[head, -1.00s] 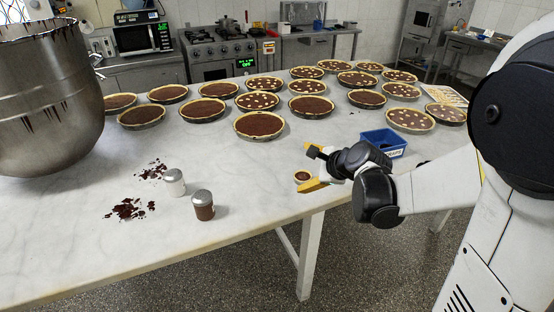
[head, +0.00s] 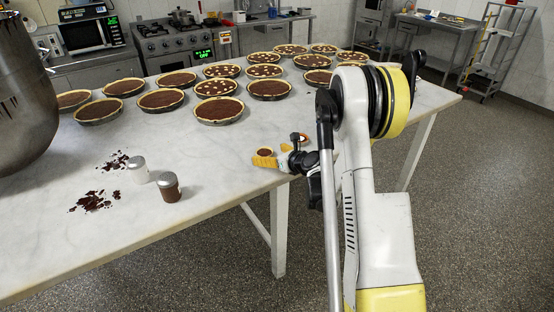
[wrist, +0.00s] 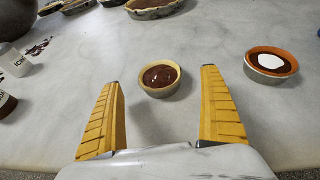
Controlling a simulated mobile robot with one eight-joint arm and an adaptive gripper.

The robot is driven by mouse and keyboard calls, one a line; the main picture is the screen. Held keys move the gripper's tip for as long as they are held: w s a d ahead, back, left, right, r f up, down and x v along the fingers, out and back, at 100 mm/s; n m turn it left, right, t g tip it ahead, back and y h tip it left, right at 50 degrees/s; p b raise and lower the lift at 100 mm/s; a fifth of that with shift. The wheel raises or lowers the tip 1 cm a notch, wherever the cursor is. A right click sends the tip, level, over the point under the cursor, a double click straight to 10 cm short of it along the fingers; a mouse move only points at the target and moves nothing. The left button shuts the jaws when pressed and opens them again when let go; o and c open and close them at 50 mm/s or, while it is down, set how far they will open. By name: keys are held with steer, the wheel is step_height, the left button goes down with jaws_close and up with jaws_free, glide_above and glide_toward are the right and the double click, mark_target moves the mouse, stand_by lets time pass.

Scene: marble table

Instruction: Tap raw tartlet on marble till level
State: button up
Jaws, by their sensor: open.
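The raw tartlet (wrist: 160,89) is a small pale pastry case with glossy dark brown filling, sitting upright on the marble table (wrist: 150,122). It also shows in the head view (head: 265,151), near the table's front edge. My gripper (wrist: 161,76) is open, with one ribbed yellow finger on each side of the tartlet near the fingertips. Gaps show between the tartlet and both fingers. In the head view my gripper (head: 264,158) is low over the marble, partly covering the tartlet. Whether the filling is level is hard to tell.
A small orange-rimmed dish (wrist: 271,62) with dark and white contents stands right of my gripper. Two shakers, white (head: 138,172) and brown (head: 168,188), stand left near dark crumbs (head: 94,201). Large chocolate tarts (head: 219,110) fill the back. A metal bowl (head: 22,105) stands far left.

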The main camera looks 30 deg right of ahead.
mark_target(263, 152)
steer(key=shift+b+x, duration=0.35)
steer(key=shift+x, duration=1.55)
steer(key=c, duration=1.4)
